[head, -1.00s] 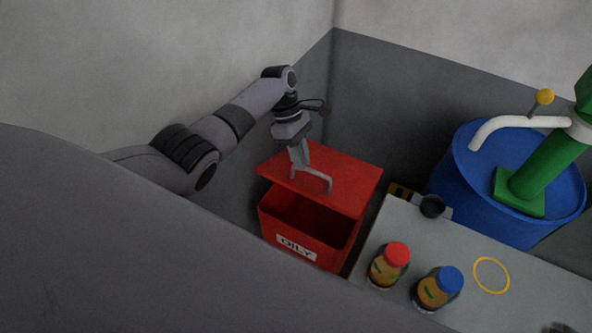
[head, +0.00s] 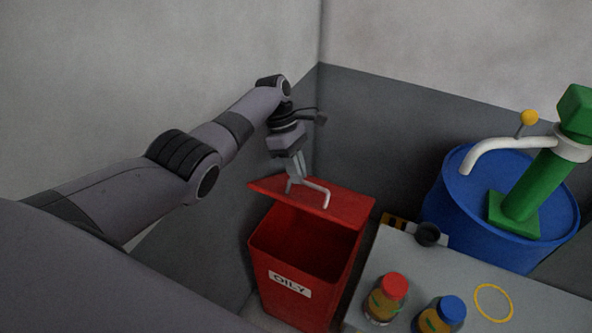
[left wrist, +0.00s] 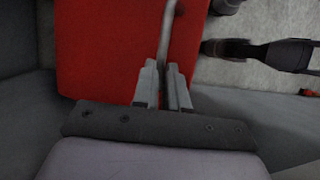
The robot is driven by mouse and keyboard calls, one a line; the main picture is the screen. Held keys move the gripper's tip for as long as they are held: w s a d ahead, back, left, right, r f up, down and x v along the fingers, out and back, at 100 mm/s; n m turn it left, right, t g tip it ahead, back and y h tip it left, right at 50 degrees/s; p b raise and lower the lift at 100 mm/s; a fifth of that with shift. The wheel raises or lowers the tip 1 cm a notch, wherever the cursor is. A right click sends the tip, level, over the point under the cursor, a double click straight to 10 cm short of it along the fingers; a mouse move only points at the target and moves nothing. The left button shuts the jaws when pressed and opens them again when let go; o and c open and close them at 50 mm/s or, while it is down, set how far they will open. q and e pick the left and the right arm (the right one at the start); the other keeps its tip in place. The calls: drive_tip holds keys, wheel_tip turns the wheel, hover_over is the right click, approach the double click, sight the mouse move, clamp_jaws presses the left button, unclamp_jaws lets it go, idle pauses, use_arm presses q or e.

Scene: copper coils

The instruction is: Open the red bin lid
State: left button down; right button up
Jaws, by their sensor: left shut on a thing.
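The red bin (head: 294,292) with the label "OILY" stands at the lower middle of the head view. Its red lid (head: 340,205) is raised at the back and tilted, and the dark inside shows. A grey bent handle (head: 318,188) is on the lid. My left gripper (head: 294,180) is shut on the handle, above the lid. In the left wrist view the two fingers (left wrist: 163,84) close around the handle bar (left wrist: 166,35), with the red lid (left wrist: 100,50) behind. My right gripper is not in view.
A grey bench (head: 462,281) right of the bin holds a red-capped jar (head: 384,300), a blue-capped jar (head: 438,316), a yellow ring (head: 493,302) and a dark cup (head: 428,234). A blue drum (head: 450,212) with a green pump (head: 530,188) stands behind. Walls close off the back and left.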

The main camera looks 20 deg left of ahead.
use_arm(q)
drive_tip(key=shift+w+d+f, duration=0.1)
drive_tip(key=shift+w+f, duration=0.05)
drive_tip(key=c, duration=1.2)
unclamp_jaws()
drive_tip(key=shift+w+f, duration=0.1)
drive_tip(key=shift+o, duration=0.2)
drive_tip(key=shift+w+f, duration=0.1)
drive_tip(key=v, duration=0.7)
